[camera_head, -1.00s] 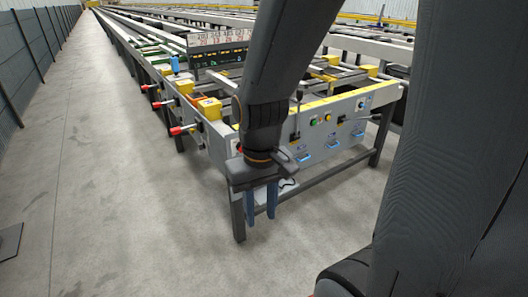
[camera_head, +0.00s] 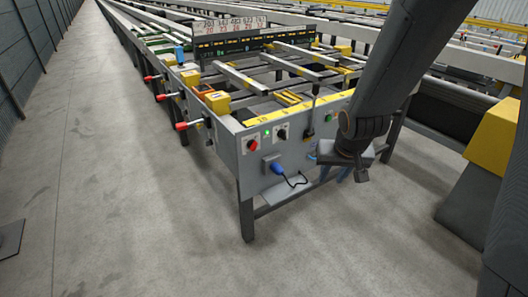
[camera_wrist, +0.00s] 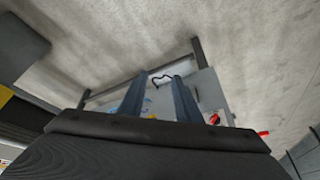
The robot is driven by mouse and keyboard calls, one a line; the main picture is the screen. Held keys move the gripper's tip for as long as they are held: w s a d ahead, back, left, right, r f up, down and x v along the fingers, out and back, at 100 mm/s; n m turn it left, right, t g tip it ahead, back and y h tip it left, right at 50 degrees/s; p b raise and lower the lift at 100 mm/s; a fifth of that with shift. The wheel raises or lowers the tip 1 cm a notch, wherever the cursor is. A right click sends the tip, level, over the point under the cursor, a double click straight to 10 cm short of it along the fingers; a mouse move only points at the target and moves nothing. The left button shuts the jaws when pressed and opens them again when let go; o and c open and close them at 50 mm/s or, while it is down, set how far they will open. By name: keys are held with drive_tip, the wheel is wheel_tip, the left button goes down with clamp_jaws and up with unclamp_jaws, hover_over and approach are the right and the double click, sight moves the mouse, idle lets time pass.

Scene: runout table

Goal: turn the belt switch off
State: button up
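The grey end panel (camera_head: 262,150) of the runout table carries several controls. At its left part are a red button (camera_head: 252,145), a small lit green lamp (camera_head: 267,133) and a black rotary switch (camera_head: 281,133). Labels are too small to read, so I cannot tell which control is the belt switch. My gripper (camera_head: 343,174) hangs in front of the panel's right part, pointing down, and hides some controls there. In the wrist view its two blue fingers (camera_wrist: 160,80) stand apart with nothing between them. It appears clear of the panel.
A blue plug (camera_head: 277,168) with a black cable sits below the switch. Red-tipped levers (camera_head: 182,126) stick out from the table's left side. A yellow and grey body (camera_head: 493,140) stands at the right.

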drive_tip(key=w+a+f+t+y, duration=0.1)
drive_tip(key=w+a+f+t, duration=0.25)
drive_tip(key=w, duration=0.65)
drive_tip(key=m+t+y+b, duration=0.1)
drive_tip(key=t+y+b, duration=0.2)
drive_tip(key=t+y, duration=0.5)
approach(256, 147)
drive_tip(key=g+y, duration=0.1)
drive_tip(key=x, duration=0.8)
drive_tip(key=shift+w+d+r, duration=0.1)
drive_tip(key=shift+w+d, duration=0.1)
drive_tip(key=shift+d, duration=0.05)
drive_tip(key=shift+c, duration=0.3)
clamp_jaws()
